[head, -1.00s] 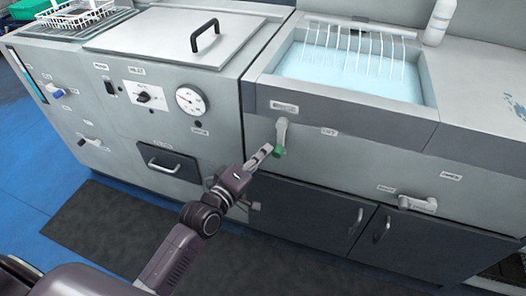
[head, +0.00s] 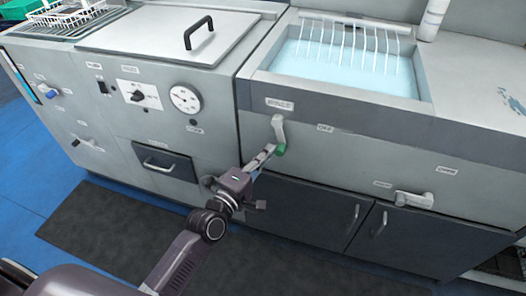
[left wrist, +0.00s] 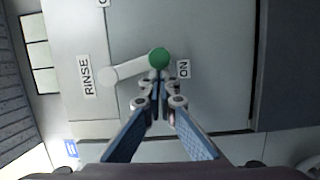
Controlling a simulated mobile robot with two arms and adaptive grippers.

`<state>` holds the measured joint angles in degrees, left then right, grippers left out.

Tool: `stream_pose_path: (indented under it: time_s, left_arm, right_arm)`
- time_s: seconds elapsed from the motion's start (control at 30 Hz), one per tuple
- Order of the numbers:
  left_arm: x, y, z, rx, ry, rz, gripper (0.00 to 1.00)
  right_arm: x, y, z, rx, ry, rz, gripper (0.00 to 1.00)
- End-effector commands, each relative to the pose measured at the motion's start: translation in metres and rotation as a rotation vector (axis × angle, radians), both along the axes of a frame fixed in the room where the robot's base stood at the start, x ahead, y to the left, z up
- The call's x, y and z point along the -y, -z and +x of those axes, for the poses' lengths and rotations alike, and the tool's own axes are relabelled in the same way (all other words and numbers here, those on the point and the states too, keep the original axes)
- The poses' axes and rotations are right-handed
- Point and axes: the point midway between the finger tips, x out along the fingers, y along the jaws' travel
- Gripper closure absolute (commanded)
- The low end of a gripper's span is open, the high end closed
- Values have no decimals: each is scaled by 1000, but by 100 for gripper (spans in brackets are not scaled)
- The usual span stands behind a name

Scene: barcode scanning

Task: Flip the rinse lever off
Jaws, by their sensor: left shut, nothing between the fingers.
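The rinse lever (head: 278,131) is a pale handle with a green tip on the front of the basin unit. It points down in the head view, and its green tip (left wrist: 159,57) shows in the left wrist view beside the ON label (left wrist: 183,69). The RINSE label (left wrist: 86,77) is by its pivot end. An OFF label (head: 324,128) is to the right of the lever in the head view. My left gripper (head: 268,150) is shut and empty, its fingertips (left wrist: 160,88) right at the green tip. I cannot tell if they touch. My right gripper is out of view.
Another lever (head: 413,199) lies sideways on the panel to the right. Dark cabinet doors (head: 308,213) are below. The basin (head: 345,70) of pale blue liquid with a wire rack is above. A drawer handle (head: 158,166) sticks out at left.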

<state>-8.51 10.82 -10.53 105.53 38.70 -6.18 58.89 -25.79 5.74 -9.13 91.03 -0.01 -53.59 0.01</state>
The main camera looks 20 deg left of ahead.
Motion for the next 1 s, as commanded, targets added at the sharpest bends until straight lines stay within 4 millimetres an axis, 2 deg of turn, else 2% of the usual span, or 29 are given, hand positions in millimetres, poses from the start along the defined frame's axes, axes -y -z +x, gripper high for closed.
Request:
stream_pose_path:
  time_s: [0.1,0.5,1.0]
  left_arm:
    - [10,3,0,-6,1,-115,100]
    - [39,-2,-1,-18,1,-496,100]
    - [69,-23,-2,-32,0,-968,100]
  right_arm:
    - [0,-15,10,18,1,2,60]
    - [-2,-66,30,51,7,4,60]
    - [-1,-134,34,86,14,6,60]
